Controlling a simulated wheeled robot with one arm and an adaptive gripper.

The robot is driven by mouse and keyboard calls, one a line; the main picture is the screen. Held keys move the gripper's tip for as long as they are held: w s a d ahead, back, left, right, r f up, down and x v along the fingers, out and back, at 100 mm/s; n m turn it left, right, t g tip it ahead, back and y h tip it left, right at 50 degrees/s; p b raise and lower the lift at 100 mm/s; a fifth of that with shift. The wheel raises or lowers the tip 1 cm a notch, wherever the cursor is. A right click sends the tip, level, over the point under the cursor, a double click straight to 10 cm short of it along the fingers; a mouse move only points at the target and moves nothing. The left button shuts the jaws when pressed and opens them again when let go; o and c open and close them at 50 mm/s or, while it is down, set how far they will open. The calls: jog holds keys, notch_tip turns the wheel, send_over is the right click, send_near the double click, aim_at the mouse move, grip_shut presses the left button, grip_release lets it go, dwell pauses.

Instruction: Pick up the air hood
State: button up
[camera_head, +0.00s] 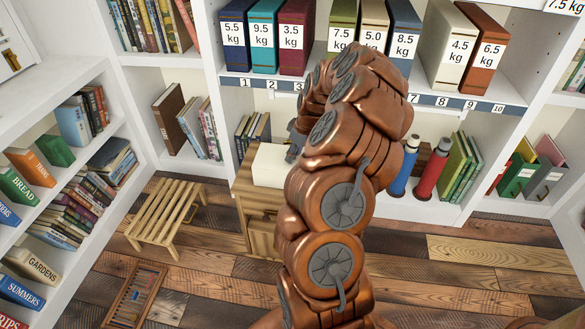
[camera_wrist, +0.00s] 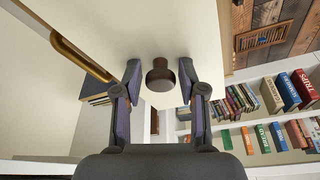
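In the wrist view a small dark brown, knob-like piece (camera_wrist: 160,76) stands against a pale cream surface (camera_wrist: 150,30). I cannot tell for sure whether it is the air hood. My gripper (camera_wrist: 160,82) is open, with one finger on each side of this piece and a narrow gap at each side. In the head view my copper-coloured arm hides most of the gripper and whatever is at it. A cream box (camera_head: 270,165) on a wooden stand (camera_head: 254,198) shows just left of the arm.
A white shelf (camera_head: 468,100) holds weight-labelled binders at the back. Bookshelves stand at left and right. A slatted wooden stool (camera_head: 165,213) and an abacus-like frame (camera_head: 136,293) are on the plank floor.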

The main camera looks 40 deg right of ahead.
grip_shut()
dwell(0.6)
